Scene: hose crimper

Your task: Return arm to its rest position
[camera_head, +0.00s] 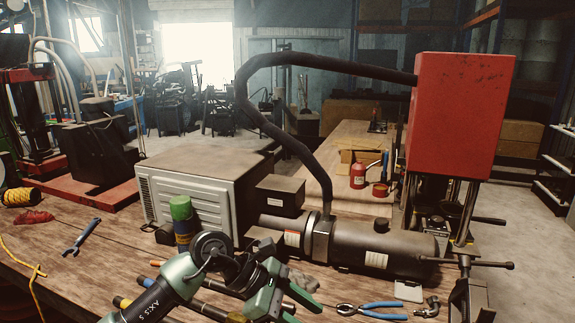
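My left arm comes in from the bottom left with a dark wrist joint. Its green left gripper (284,303) is in front of the machine's dark cylinder (385,247), low over the front of the wooden bench. Its two green fingers look spread apart, with nothing seen between them. The wrist and gripper hide part of the bench and some tools behind them. My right gripper is not in view.
A green-topped can (182,215), blue pliers (372,309) and a blue wrench (80,236) are on the bench (60,265). The bench's left part has free room.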

